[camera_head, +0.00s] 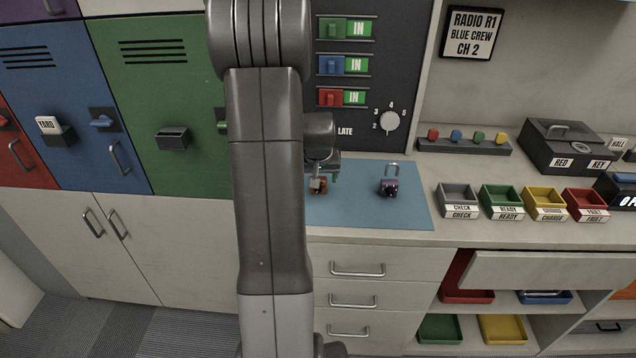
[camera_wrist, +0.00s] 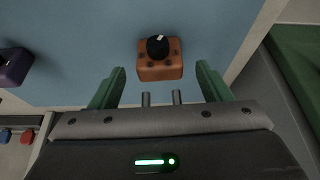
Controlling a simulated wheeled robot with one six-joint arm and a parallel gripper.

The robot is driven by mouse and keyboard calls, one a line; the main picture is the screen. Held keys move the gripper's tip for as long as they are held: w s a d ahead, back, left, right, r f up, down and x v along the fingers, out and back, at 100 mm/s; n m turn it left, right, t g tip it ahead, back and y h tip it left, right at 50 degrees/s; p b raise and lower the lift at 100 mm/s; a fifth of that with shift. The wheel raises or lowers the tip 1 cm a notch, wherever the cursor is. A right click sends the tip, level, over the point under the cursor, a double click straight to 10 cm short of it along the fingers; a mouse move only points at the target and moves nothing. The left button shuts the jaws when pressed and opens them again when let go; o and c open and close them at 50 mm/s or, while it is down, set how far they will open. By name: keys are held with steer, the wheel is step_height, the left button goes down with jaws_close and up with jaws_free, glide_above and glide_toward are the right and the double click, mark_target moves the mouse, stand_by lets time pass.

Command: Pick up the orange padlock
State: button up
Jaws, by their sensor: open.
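The orange padlock (camera_head: 319,187) sits on the blue mat (camera_head: 415,212), partly covered by my gripper (camera_head: 325,174) in the head view. In the wrist view the orange padlock (camera_wrist: 146,70) shows its body with a black round dial on it. My gripper's green fingers (camera_wrist: 161,68) are apart, one to each side of the padlock, with gaps on both sides. Two short grey posts (camera_wrist: 145,99) show between the padlock and the gripper's palm; I cannot tell what they belong to. Nothing is held.
A purple padlock (camera_head: 389,188) stands to the right on the same mat; it also shows in the wrist view (camera_wrist: 13,68). Several small labelled trays (camera_head: 457,201) line the counter farther right. A dark panel with switches (camera_head: 340,140) rises behind the mat.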

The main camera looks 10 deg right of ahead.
steer(key=shift+w+f, duration=0.2)
steer(key=shift+f, duration=0.3)
steer(key=shift+c, duration=0.4)
steer(key=c, duration=1.2)
